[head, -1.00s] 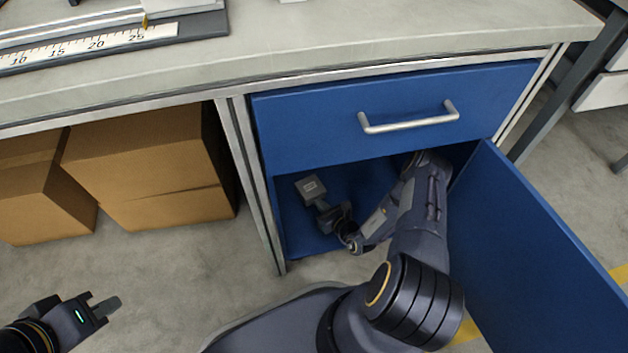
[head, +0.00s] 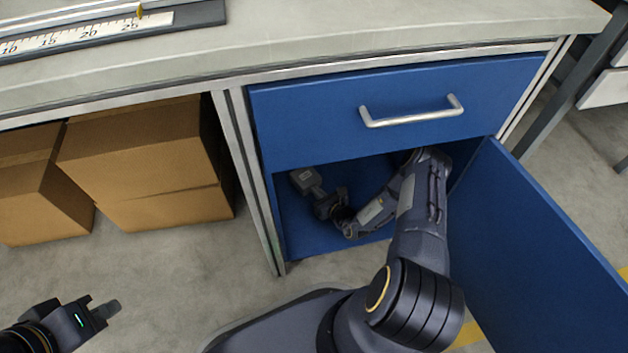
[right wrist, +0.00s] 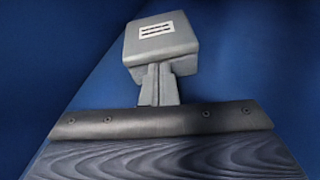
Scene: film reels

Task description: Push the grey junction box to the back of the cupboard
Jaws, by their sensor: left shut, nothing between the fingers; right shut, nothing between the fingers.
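The grey junction box (head: 306,180) is inside the open blue cupboard (head: 300,240), near its left side and under the front of the drawer. It also shows in the right wrist view (right wrist: 162,45), with a pale label on its top. My right gripper (head: 319,194) reaches into the cupboard, shut and empty. Its fingertips (right wrist: 158,72) are at the near face of the box and appear to touch it. My left gripper (head: 104,306) is shut and empty over the floor at the lower left, far from the cupboard.
The blue drawer (head: 300,120) with its metal handle is closed above the cupboard opening. The cupboard door (head: 545,240) stands open on the right, beside my right arm. Cardboard boxes (head: 140,165) stand under the bench at left. A ruler (head: 80,35) lies on the worktop.

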